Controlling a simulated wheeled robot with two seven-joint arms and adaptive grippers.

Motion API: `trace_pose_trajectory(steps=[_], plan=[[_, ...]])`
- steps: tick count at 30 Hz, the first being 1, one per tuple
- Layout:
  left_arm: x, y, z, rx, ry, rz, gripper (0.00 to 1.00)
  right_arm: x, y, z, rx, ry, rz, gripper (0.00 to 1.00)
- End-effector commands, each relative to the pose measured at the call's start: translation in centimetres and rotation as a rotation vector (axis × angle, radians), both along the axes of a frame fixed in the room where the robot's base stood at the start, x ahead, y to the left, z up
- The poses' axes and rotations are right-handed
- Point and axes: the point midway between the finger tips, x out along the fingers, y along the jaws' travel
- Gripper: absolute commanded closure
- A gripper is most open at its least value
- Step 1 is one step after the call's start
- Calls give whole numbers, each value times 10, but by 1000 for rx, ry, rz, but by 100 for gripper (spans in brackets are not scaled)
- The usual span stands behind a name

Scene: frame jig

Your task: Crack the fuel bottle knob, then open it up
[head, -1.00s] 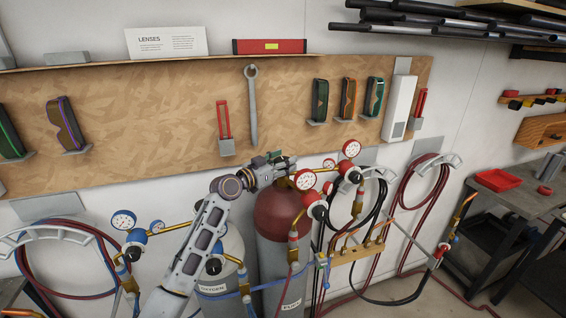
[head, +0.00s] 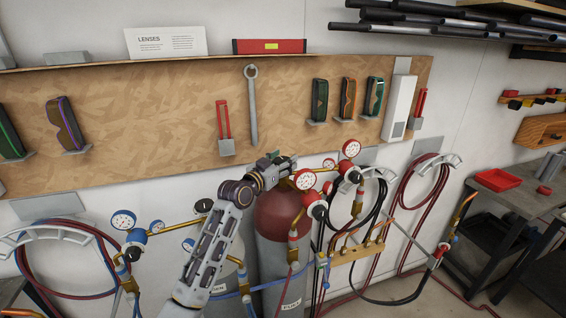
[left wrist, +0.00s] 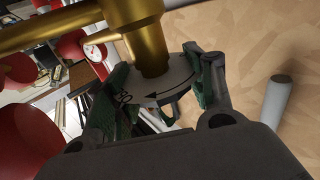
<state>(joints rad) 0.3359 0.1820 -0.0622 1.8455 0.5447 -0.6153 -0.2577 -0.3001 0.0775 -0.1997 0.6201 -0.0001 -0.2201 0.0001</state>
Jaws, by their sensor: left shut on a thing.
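The fuel bottle (head: 278,213) is the dark red-topped cylinder with a grey lower body, standing upright against the wall. Its knob (left wrist: 172,88) is a pale grey disc with a black curved arrow and partly hidden lettering, seen in the left wrist view under a brass valve stem. My left gripper (left wrist: 160,88) has its green-padded fingers on either side of the knob, shut on it. In the head view the left gripper (head: 274,165) is at the bottle's top and hides the knob. My right gripper is in neither view.
Red-rimmed gauges (head: 305,180) and a brass regulator sit close to the right of the gripper. Another bottle stands behind my left arm, with a blue regulator (head: 136,237) at left. Hoses (head: 372,205) hang on the right.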

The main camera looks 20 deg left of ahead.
Motion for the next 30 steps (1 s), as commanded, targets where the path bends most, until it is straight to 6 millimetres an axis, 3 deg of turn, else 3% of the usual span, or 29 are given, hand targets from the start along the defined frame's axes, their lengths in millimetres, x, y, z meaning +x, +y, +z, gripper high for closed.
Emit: trace_pose_trajectory(steps=[30], plan=[[0,-1,1,-1,-1,290,70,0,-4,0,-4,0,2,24]])
